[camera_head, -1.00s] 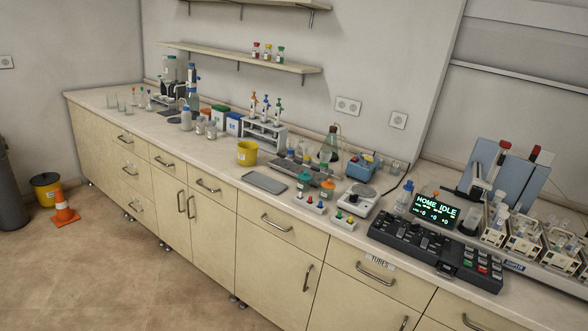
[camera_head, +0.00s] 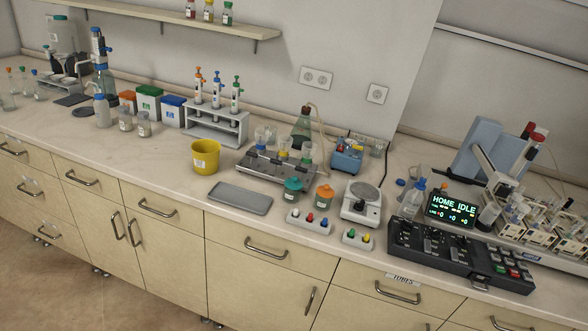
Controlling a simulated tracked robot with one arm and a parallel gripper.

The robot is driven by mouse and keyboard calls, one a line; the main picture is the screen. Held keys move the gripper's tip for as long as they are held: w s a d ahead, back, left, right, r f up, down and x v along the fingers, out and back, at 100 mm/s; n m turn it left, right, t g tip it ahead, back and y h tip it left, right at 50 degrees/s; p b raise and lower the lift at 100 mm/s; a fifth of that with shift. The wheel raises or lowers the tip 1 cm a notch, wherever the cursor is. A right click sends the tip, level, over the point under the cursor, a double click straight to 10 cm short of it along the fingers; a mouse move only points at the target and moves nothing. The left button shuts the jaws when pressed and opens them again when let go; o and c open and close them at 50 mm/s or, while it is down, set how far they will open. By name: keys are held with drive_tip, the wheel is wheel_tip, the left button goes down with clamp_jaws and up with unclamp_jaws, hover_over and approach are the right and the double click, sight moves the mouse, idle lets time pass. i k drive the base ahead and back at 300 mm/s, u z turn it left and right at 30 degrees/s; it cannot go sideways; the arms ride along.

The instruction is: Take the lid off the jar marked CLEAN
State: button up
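Two small jars stand on the bench near its front edge. One is a jar with a teal lid (camera_head: 293,191), the other a jar with an orange lid (camera_head: 325,197). Both lids are on. Their labels are too small to read, so I cannot tell which is marked CLEAN. Two clear jars, a left one (camera_head: 125,121) and a right one (camera_head: 143,126), stand further left with pale labels I cannot read. My gripper is not in view.
A grey tray (camera_head: 240,199) and yellow bucket (camera_head: 206,158) lie left of the lidded jars. A rack with beakers (camera_head: 277,170) stands behind, a balance (camera_head: 361,203) to the right, and button boxes (camera_head: 310,221) in front. A black control panel (camera_head: 460,257) sits further right.

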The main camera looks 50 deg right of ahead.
sight(293, 183)
drive_tip(key=z, duration=0.5)
drive_tip(key=i, duration=1.2)
drive_tip(key=z, duration=1.15)
drive_tip(key=i, duration=0.6)
drive_tip(key=z, duration=0.35)
